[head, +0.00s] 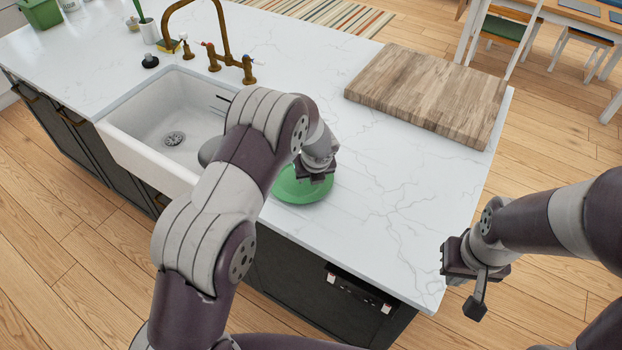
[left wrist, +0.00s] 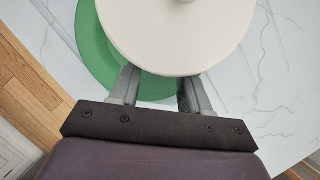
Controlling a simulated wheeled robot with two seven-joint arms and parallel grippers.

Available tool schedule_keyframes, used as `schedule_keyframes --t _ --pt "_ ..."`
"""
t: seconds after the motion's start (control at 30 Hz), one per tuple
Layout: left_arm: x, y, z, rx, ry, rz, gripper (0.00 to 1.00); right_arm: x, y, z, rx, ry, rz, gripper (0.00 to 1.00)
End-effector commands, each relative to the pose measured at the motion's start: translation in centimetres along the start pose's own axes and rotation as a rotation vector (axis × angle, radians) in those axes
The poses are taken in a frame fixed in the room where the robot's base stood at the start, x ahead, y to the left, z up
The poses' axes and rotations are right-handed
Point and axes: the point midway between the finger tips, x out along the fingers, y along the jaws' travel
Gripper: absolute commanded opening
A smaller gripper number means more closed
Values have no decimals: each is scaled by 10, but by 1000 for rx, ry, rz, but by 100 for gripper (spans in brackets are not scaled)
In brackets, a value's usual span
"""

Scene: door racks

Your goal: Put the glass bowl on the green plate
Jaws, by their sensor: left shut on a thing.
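The green plate (head: 300,188) lies on the white counter near its front edge, right of the sink. My left gripper (head: 316,177) is over the plate in the head view, partly hiding it. In the left wrist view, a pale cream round thing (left wrist: 170,40) with a small knob sits at my left fingertips (left wrist: 160,88), overlapping the green plate (left wrist: 95,50). The fingers pass under its near edge. It looks opaque; I cannot make out clear glass.
A wooden board (head: 430,93) lies at the back right of the counter (head: 390,210). A white sink (head: 150,120) with a brass tap (head: 228,65) is on the left. Small items stand behind it. Counter right of the plate is clear.

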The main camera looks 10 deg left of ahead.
Motion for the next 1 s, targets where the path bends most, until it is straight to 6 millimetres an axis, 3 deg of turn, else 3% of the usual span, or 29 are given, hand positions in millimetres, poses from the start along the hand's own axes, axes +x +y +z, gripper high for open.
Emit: schedule_keyframes --t 0.17,0.5,0.53,0.87,1.0 --pt "27 0 -12 0 2 1 0 -2 0 0 0 0 0 0" --pt "32 0 -14 0 0 1 0 0 0 0 0 0 0 0" --pt "32 0 -14 0 2 2 57 -1 0 0 0 0 0 0" --pt "27 0 -13 0 2 2 58 -2 0 0 0 0 0 0" --pt "7 0 -12 -1 0 0 58 0 0 0 0 0 0 0"
